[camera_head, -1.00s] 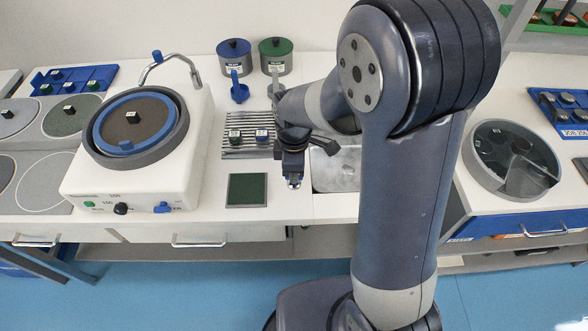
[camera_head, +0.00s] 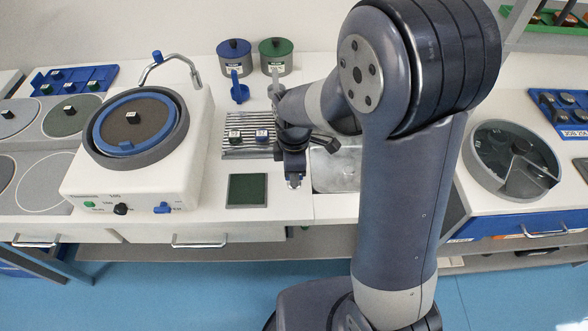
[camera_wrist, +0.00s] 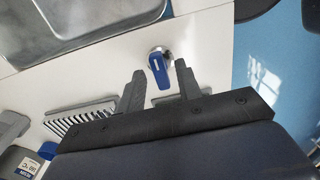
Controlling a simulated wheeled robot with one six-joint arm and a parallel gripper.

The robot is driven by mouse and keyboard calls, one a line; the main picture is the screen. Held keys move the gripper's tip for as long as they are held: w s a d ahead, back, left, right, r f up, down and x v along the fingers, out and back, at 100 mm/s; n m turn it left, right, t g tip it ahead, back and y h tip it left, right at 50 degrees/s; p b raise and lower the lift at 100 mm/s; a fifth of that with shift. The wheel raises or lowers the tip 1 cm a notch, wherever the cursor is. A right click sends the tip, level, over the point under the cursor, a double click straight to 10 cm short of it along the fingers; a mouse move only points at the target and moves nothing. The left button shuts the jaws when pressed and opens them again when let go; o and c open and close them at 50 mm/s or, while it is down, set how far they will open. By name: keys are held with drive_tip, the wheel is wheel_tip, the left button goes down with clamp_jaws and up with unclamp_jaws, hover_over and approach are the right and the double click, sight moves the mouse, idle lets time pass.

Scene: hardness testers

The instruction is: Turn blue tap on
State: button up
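A tap with a blue lever (camera_wrist: 160,72) on a shiny metal base shows in the wrist view, on the white bench near its edge. My gripper (camera_wrist: 159,67) is open, with one finger on each side of the blue lever. I cannot tell whether either finger touches it. In the head view my gripper (camera_head: 294,182) points down at the bench beside the sink, and it largely hides the tap.
A metal sink (camera_head: 338,168) lies right of my gripper. A slatted rack (camera_head: 248,148) with small samples and a dark green pad (camera_head: 247,190) lie left. Further left stands a polishing machine (camera_head: 130,175) with its own spout and blue knob.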

wheel_tip(320, 180, up, 11)
idle(0.7)
drive_tip(key=shift+f, duration=0.2)
wheel_tip(320, 180, down, 11)
drive_tip(key=shift+r, duration=0.15)
idle(0.3)
drive_tip(key=shift+r, duration=0.15)
